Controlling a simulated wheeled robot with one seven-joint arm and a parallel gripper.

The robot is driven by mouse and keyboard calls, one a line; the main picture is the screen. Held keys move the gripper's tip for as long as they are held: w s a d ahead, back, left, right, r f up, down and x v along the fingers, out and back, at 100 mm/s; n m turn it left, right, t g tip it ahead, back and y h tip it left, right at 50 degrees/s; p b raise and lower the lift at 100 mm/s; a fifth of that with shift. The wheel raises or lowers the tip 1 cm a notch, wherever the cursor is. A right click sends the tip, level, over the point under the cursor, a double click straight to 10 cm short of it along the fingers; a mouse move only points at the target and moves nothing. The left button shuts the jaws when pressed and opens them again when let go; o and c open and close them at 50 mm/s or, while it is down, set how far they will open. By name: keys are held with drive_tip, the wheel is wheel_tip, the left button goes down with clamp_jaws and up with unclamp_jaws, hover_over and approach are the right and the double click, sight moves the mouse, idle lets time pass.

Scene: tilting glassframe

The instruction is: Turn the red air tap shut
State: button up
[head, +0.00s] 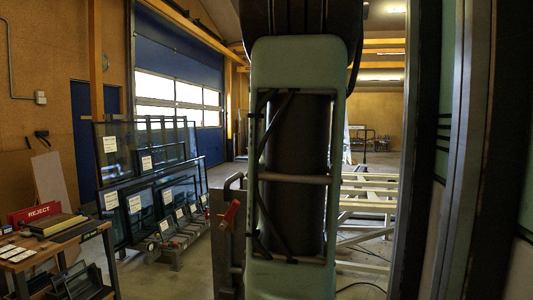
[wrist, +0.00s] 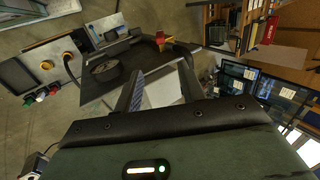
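The red air tap (head: 230,213) shows in the head view on a pale upright metal part, left of my arm. Its red handle slants, with the upper end to the right. In the wrist view a small red and yellow-orange piece (wrist: 160,40), which looks like the tap, lies beyond my fingertips near a dark edge. My gripper (wrist: 158,72) has its two fingers apart, with nothing held between them. It does not touch the tap. My arm hides the middle of the head view.
Framed glass panes (head: 150,190) lean on a rack at the left. A bench (head: 70,235) carries a red REJECT sign (head: 42,212). In the wrist view, a panel with red and green buttons (wrist: 40,96) is at the left. Cables lie on the floor at the right.

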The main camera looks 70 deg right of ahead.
drive_tip(key=shift+w, duration=0.1)
drive_tip(key=c, duration=0.4)
drive_tip(key=w+n+g, duration=0.1)
drive_tip(key=w+n, duration=0.1)
drive_tip(key=w+n+g+p, duration=0.1)
drive_tip(key=w+n, duration=0.1)
drive_tip(key=w+n+g+y+p, duration=0.1)
drive_tip(key=w+n, duration=0.1)
drive_tip(key=n, duration=0.1)
drive_tip(key=shift+w+f+g, duration=0.2)
drive_tip(key=shift+w+g, duration=0.15)
drive_tip(key=shift+g, duration=0.05)
clamp_jaws()
drive_tip(key=n+g+h+p, duration=0.25)
drive_tip(key=n+g, duration=0.25)
drive_tip(key=n, duration=0.6)
approach(225, 215)
drive_tip(key=f+p, duration=0.1)
drive_tip(key=w+d+f, duration=0.1)
drive_tip(key=shift+w+d+f+y+p, duration=0.1)
drive_tip(key=shift+w+f+y+p, duration=0.2)
drive_tip(key=shift+f+y+p, duration=0.1)
drive_tip(key=s, duration=0.1)
drive_tip(key=s+f, duration=0.1)
drive_tip(key=s+p, duration=0.1)
drive_tip(key=shift+d+f, duration=0.15)
drive_tip(key=shift+f, duration=0.2)
drive_tip(key=shift+s+f, duration=0.1)
drive_tip(key=shift+s, duration=0.05)
drive_tip(key=shift+s, duration=0.15)
